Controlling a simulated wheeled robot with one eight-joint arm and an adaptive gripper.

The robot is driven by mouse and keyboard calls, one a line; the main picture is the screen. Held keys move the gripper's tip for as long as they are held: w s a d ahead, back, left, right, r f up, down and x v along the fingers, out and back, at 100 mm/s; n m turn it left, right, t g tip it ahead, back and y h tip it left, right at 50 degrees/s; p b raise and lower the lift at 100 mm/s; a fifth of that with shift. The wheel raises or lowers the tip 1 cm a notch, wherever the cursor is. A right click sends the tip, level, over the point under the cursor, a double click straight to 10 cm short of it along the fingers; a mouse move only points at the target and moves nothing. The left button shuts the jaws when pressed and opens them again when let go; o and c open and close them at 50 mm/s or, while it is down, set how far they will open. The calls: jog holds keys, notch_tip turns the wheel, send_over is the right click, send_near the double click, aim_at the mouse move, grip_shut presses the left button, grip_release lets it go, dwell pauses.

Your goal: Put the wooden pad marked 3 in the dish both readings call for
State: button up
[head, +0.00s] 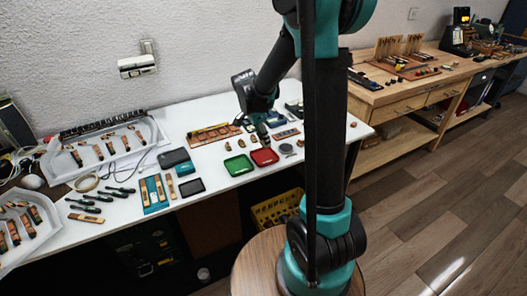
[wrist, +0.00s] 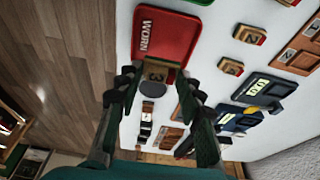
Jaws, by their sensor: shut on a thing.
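My gripper (wrist: 156,78) is shut on a small wooden pad (wrist: 156,69). The pad has a dark mark that looks like a 3, and it is held beside the near edge of the red dish in the wrist view. The red dish (wrist: 168,32) is labelled WORN and looks empty. In the head view my gripper (head: 262,131) is above the white table, just behind the red dish (head: 264,157). The green dish (head: 238,166) stands left of the red one and looks empty; its label is not readable. Two instruments with lit displays (wrist: 257,88) (wrist: 238,121) lie at the right in the wrist view.
Other wooden pads (wrist: 250,34) (wrist: 231,66) lie on the table right of the red dish. A round grey item (wrist: 152,89) is below the held pad in the wrist view. Tools (head: 95,200), trays of hammers (head: 108,148) and dark boxes crowd the table's left side.

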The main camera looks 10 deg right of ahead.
jog(key=shift+f, duration=3.2)
jog(key=o, duration=0.6)
jog(key=shift+f, duration=0.15)
jog(key=w+v, duration=0.1)
jog(key=v, duration=1)
jog(key=s+d+f+n+t+y, duration=0.1)
jog(key=s+d+f+n, duration=0.1)
jog(key=s+n, duration=0.2)
jog(key=s+d+f+n+t+y, duration=0.1)
jog(key=s+n, duration=0.4)
jog(key=s, duration=0.5)
jog(key=s+d+f+n+t, duration=0.1)
jog(key=s+d+f+n, duration=0.2)
jog(key=s, duration=0.5)
jog(key=shift+d+n+y, duration=0.4)
jog(key=shift+d+n, duration=0.15)
jog(key=shift+n, duration=0.65)
